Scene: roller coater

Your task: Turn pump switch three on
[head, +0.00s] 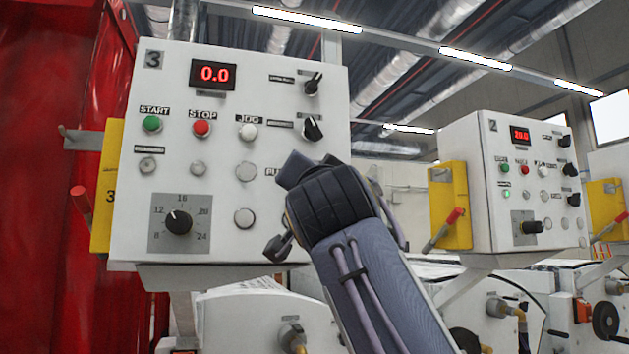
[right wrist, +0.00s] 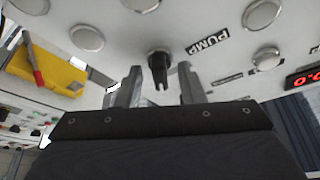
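Control panel 3 (head: 215,110) fills the left of the head view, with a red 0.0 on its display (head: 213,74). In the head view my right arm covers the panel's right side and hides the pump switch. In the right wrist view the black pump switch (right wrist: 158,68) stands out of the white panel face beside a PUMP label (right wrist: 208,44). My right gripper (right wrist: 159,88) is open, one finger on each side of the switch. Gaps show between the fingers and the knob; contact is not visible. My left gripper is in neither view.
Near the switch are round buttons (right wrist: 87,38) and, on panel 3, a numbered dial (head: 178,222) and two black knobs. A yellow box with a red-handled lever (head: 448,215) sits beside panel 2 (head: 520,185), further right.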

